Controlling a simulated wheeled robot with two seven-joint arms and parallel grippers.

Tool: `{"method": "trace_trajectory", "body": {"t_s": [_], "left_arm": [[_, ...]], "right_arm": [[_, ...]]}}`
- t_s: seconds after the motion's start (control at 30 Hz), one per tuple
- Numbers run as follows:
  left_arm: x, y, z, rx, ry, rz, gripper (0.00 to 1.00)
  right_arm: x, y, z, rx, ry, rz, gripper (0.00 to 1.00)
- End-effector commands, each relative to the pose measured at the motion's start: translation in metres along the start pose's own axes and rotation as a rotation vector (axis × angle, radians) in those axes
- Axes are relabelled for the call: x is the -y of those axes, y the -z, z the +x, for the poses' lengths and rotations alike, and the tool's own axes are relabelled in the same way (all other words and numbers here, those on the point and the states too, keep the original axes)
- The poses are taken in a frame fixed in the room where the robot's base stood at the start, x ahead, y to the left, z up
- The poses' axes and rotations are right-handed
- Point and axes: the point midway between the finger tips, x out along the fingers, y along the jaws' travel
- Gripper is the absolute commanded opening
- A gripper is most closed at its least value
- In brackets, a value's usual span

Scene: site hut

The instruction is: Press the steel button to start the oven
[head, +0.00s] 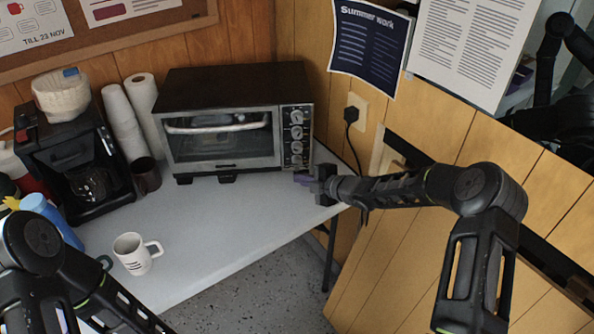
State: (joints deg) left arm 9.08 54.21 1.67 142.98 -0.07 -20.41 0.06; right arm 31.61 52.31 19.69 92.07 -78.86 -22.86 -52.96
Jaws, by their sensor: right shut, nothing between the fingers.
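A black and steel toaster oven (220,140) stands on the white table against the wall. Its door is closed. Its control panel (296,135) at the right side has a column of round knobs. I cannot make out a separate steel button at this size. My right gripper (303,178) is shut and empty, in front of and just below the lower right corner of the oven, over the table's right end. I cannot tell whether it touches the oven. My left arm comes in at the lower left, but its gripper is out of view.
A coffee maker (72,160), stacked cups (122,122), a paper roll (143,97) and a dark cup (146,175) stand left of the oven. A white mug (137,253) is near the table's front. The table (215,225) is clear before the oven. A plug (351,114) sits in the wall socket.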

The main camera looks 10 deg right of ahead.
Motion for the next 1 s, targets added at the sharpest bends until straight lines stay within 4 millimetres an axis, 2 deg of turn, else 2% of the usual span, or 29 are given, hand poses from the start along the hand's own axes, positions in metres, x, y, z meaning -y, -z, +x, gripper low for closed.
{"method": "trace_trajectory", "body": {"t_s": [1.0], "left_arm": [[0.0, 0.0, -0.0001, 0.0, 0.0, 0.0, 0.48]], "right_arm": [[-0.0064, -0.0057, 0.0084, 0.0, -0.001, 0.001, 0.0]]}}
